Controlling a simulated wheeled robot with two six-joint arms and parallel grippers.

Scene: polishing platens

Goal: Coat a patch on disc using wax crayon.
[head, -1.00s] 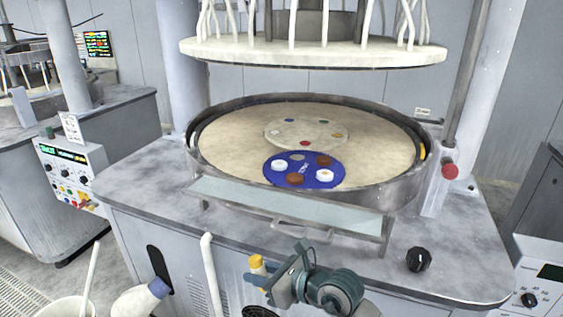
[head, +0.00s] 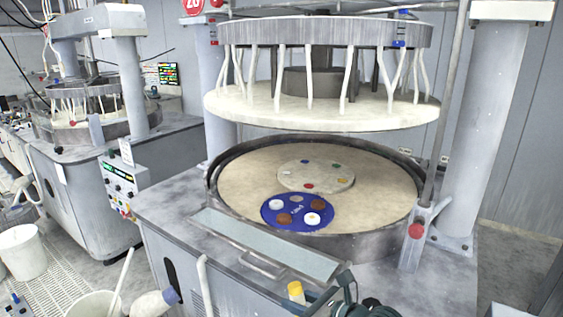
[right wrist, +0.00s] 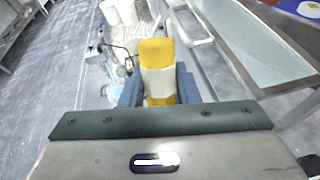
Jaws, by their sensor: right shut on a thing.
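My right gripper (head: 306,298) is at the bottom of the head view, partly cut off, in front of the machine's near edge. It is shut on the wax crayon (head: 295,290), which is yellow with a white band. In the right wrist view the crayon (right wrist: 157,58) stands out between the two blue-grey fingers. A beige disc (head: 316,176) with several coloured spots lies on the round platen (head: 385,190). A blue disc (head: 299,222) with white and brown round pieces lies in front of it. The crayon is apart from both discs.
A raised rim (head: 212,180) surrounds the platen. A white upper plate (head: 320,112) with hanging tubes is above it. A glassy shelf (head: 265,243) runs along the front, between my right gripper and the discs. White buckets (head: 22,252) stand on the floor at left.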

